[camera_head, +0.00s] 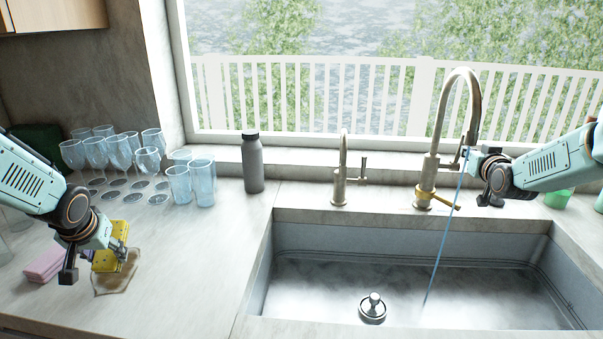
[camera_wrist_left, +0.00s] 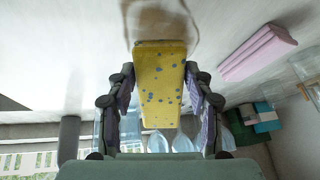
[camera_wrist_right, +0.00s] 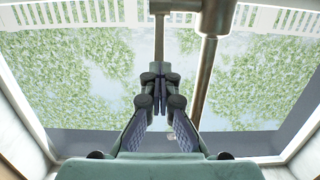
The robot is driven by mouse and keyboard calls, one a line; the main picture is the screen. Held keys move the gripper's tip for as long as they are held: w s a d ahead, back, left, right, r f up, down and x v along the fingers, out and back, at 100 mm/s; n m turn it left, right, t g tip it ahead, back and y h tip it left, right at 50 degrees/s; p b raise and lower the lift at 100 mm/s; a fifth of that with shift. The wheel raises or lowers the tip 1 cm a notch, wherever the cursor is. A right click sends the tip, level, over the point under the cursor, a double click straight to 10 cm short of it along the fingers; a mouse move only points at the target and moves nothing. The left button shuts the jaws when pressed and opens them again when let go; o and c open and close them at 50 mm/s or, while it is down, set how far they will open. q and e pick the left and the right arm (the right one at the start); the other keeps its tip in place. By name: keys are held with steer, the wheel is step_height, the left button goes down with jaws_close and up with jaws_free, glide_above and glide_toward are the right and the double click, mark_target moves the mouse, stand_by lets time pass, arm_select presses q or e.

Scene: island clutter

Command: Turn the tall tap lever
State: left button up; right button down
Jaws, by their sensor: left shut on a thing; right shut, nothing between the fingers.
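The tall tap (camera_head: 433,165) stands behind the sink, with a thin stream (camera_head: 442,240) falling from its spout into the basin. Its slim lever (camera_wrist_right: 160,38) shows in the right wrist view beside the thick tap pipe (camera_wrist_right: 212,50). My right gripper (camera_head: 474,158) is beside the tap in the head view. In the right wrist view its fingers (camera_wrist_right: 160,88) are shut and empty at the lever's end; I cannot tell whether they touch it. My left gripper (camera_head: 106,250) is shut on a yellow sponge (camera_wrist_left: 160,85) at the left counter, over a brown stain (camera_head: 117,277).
A shorter tap (camera_head: 340,180) and a grey bottle (camera_head: 252,162) stand left of the tall tap. A metal plug (camera_head: 373,308) is in the sink (camera_head: 300,240).

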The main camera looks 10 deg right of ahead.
steer(key=c, duration=2.1)
jaws_free()
steer(key=shift+o, duration=1.3)
steer(key=shift+s, duration=0.1)
steer(key=f+t, duration=0.1)
steer(key=s+f+t+h, duration=0.1)
steer(key=t, duration=0.1)
steer(key=s+f+t, duration=0.1)
steer(key=shift+a+f, duration=0.1)
steer(key=shift+a, duration=0.2)
steer(key=shift+s, duration=0.1)
steer(key=shift+s+a+f+t+h, duration=0.15)
steer(key=shift+f+t+h, duration=0.3)
steer(key=shift+f+t, duration=0.6)
steer(key=shift+s+f+t+h, duration=0.15)
steer(key=shift+f+t+h, duration=0.3)
steer(key=shift+f+t, duration=0.6)
